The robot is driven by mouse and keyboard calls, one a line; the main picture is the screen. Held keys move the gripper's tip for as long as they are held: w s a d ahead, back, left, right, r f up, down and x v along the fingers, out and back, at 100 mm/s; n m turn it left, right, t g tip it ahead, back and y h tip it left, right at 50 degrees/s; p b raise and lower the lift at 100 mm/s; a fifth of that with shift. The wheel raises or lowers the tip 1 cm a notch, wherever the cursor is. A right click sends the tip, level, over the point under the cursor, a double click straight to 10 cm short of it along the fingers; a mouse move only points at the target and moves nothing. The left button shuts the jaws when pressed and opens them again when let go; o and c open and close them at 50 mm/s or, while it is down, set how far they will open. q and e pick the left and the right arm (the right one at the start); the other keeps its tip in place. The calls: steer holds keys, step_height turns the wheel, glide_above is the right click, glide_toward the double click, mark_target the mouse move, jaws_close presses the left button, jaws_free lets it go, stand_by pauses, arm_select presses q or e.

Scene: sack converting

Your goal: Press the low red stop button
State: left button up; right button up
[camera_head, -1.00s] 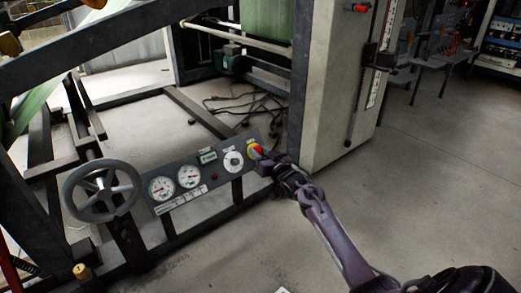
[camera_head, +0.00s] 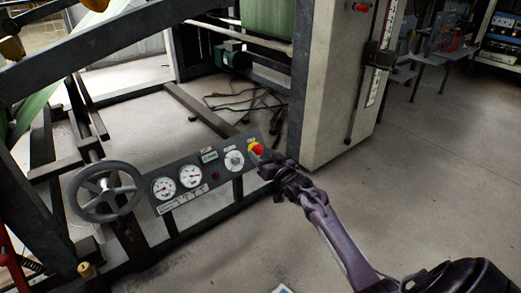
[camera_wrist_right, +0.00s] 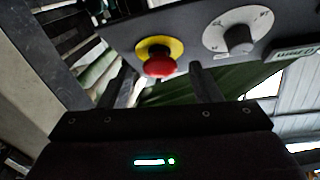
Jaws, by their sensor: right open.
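The low red stop button (camera_head: 256,149) is a red mushroom head on a yellow disc at the right end of the grey slanted control panel (camera_head: 226,178). My right gripper (camera_head: 264,160) is open and empty, just in front of the button and slightly to its lower right. In the right wrist view the red button (camera_wrist_right: 159,65) shows between the two fingertips, in line with the gap. A small gap seems to lie between fingers and button, but contact is hard to tell. My left gripper is not in view.
A pale machine column (camera_head: 325,85) with a higher red button (camera_head: 361,7) stands behind. The floor on the right is clear.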

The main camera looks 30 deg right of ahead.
steer(key=s+p, duration=0.3)
steer(key=s, duration=0.2)
steer(key=shift+s+a, duration=0.15)
steer(key=shift+s, duration=0.2)
